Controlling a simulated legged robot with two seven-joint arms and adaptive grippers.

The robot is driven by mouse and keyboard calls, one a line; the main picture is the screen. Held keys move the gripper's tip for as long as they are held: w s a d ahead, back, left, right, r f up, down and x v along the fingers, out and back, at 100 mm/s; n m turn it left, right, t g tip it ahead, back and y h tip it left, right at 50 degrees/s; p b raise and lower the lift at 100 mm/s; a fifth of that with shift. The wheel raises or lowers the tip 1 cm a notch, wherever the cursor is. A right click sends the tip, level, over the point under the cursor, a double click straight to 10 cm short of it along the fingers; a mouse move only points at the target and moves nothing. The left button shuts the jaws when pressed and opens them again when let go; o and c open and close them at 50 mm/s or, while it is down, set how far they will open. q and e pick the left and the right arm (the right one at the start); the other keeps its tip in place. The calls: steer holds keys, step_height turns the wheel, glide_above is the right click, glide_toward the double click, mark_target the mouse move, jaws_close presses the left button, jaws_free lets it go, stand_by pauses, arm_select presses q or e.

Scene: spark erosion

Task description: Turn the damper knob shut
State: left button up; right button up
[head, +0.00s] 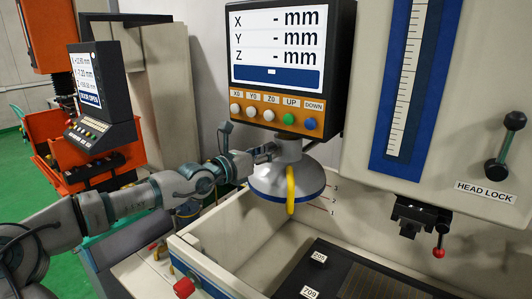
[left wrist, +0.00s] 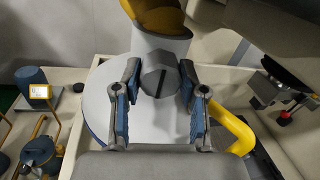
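The damper knob (left wrist: 160,80) is a grey, faceted knob with a dark slot across its face. It sits between the two fingers of my left gripper (left wrist: 160,92) in the left wrist view. The fingers stand spread, one on each side, with narrow gaps at most; I cannot tell whether they touch it. In the head view my left gripper (head: 264,153) reaches from the left to the grey neck above the blue-rimmed hood (head: 270,184); the knob itself is mostly hidden there. My right gripper is not in view.
The control panel (head: 277,60) hangs just above my left gripper. The machine head (head: 450,90) with a red-tipped lever (head: 439,252) stands to the right. Below lies the open tank, with its pale rim (head: 200,262). Numbered marks are on the back wall.

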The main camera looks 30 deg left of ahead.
arm_select(q)
steer(key=c, duration=0.4)
